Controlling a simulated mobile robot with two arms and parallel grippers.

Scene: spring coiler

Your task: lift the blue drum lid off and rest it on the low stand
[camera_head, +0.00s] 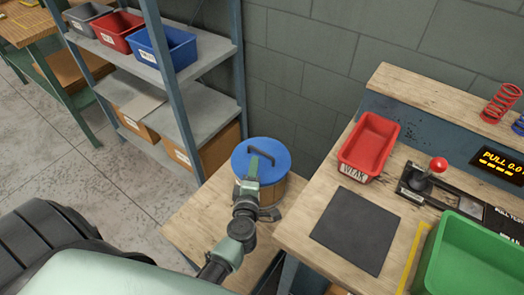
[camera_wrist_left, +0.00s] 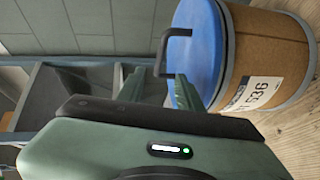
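The blue drum lid (camera_head: 276,152) sits on the brown drum (camera_head: 269,196), with a dark bar handle (camera_head: 257,150) on top. The lid (camera_wrist_left: 203,45) and drum (camera_wrist_left: 265,55) also show in the left wrist view, turned sideways. The drum stands on a low wooden top (camera_head: 190,222); I cannot tell whether this is the low stand. My left gripper (camera_head: 254,163) is over the lid, close to the handle. In the left wrist view its green fingers (camera_wrist_left: 160,80) are apart, with one end of the handle (camera_wrist_left: 177,33) near the gap. My right gripper is not in view.
A grey shelf rack (camera_head: 200,110) with bins stands behind and left of the drum. A higher wooden bench (camera_head: 300,225) at right holds a red bin (camera_head: 368,145), a dark mat (camera_head: 355,229), a green bin (camera_head: 470,262) and a red-knobbed lever (camera_head: 438,165). The low top's front-left part is bare.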

